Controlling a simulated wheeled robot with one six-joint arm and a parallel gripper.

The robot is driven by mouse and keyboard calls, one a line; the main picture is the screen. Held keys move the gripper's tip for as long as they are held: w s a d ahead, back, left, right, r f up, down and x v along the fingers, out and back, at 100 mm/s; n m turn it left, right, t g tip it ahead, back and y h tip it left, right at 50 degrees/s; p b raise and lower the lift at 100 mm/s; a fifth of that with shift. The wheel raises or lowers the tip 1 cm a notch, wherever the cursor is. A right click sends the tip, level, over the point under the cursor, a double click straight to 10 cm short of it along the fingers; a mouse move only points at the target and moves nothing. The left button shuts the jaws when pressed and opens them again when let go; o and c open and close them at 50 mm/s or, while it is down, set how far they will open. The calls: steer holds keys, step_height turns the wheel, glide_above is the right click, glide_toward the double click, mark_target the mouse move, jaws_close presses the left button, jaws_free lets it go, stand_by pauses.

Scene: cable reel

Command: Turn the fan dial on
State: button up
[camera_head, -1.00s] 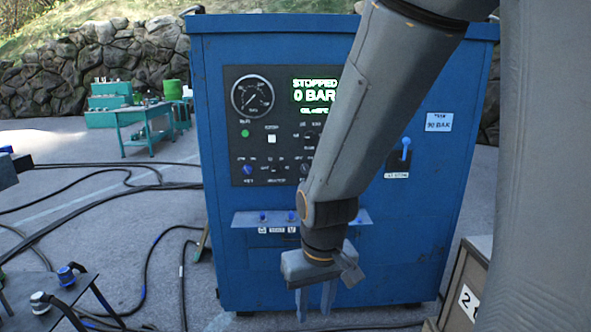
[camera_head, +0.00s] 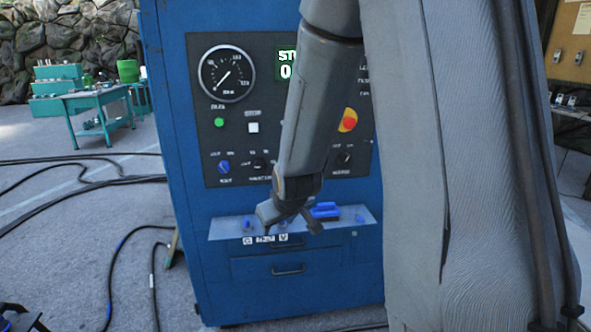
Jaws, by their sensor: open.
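The dark control panel (camera_head: 290,110) is on the front of a blue cabinet. Along its lower row are a blue knob (camera_head: 224,167), a black dial (camera_head: 259,164) and another black dial (camera_head: 344,159). The small labels are too blurred to tell which dial is the fan's. My gripper (camera_head: 290,214) is open and empty, pointing down in front of the cabinet, below the panel and level with the shelf. My arm hides the middle of the panel and part of the display.
A pressure gauge (camera_head: 227,74), a green lamp (camera_head: 219,122), a white button (camera_head: 253,128) and a red-yellow button (camera_head: 348,120) are on the panel. A narrow shelf (camera_head: 225,229) with blue items juts out below. Cables (camera_head: 75,180) lie on the floor at left.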

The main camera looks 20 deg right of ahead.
steer(key=w+d+r+n+t+h+b, duration=0.1)
steer(key=w+d+t+h, duration=0.1)
steer(key=w+d+t, duration=0.3)
steer(key=w+d+r+n+t+h, duration=0.2)
steer(key=w+d+t, duration=0.3)
steer(key=w+d, duration=0.7)
steer(key=shift+w+d+n+b, duration=0.3)
steer(key=shift+w+d+b, duration=0.1)
steer(key=shift+w, duration=4.05)
steer(key=c, duration=1)
steer(key=shift+c, duration=0.2)
